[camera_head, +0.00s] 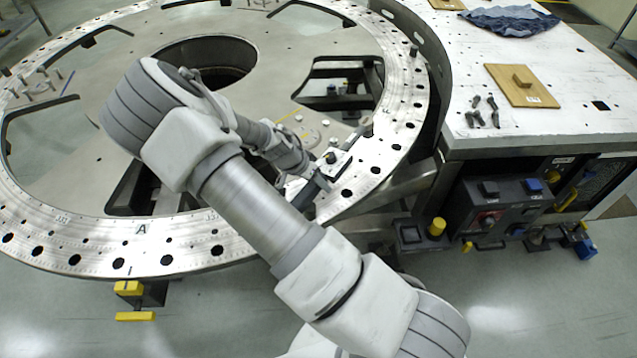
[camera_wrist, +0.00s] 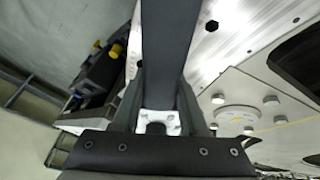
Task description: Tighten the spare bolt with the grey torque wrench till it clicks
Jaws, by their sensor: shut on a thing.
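My gripper (camera_wrist: 160,108) is shut on a long dark grey bar, which looks like the torque wrench (camera_wrist: 168,45). The bar runs away from the jaws to the top edge of the wrist view, and its far end is out of frame. In the head view my arm reaches over the ring of the turret plate (camera_head: 180,225), and the wrench (camera_head: 308,192) shows as a short dark piece low over the ring. I cannot tell which bolt is the spare one.
A white-topped bench (camera_head: 560,115) stands at the right with several loose dark bolts (camera_head: 478,118), a wooden board (camera_head: 522,85) and a blue cloth (camera_head: 510,20). A control box (camera_head: 500,205) sits under its edge. The plate has large openings, including a round one (camera_head: 235,75).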

